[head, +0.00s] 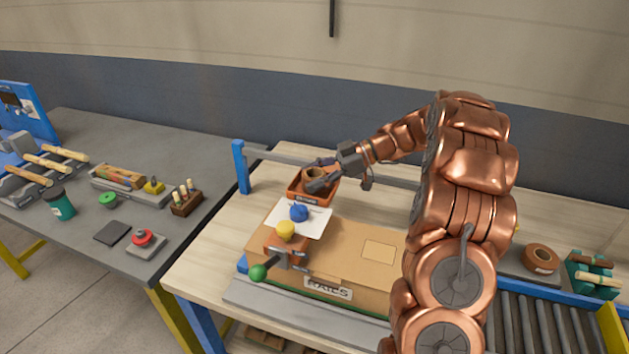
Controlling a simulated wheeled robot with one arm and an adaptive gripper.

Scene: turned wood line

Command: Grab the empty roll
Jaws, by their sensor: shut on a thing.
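The empty roll (313,173), a small brown ring, is at the orange-brown bin (311,199) near the back of the wooden table. My gripper (320,175) reaches in from the right, with one dark finger on the far side of the roll and one on the near side. It is shut on the roll. The fingers partly hide the roll, and I cannot tell whether it still touches the bin.
A cardboard box (350,250) labelled RAILS lies in front, with a white sheet, blue and yellow knobs and a clamp on it. A brown tape roll (541,258) sits at the right beside a roller conveyor (540,320). A grey bench (130,150) with tools stands left.

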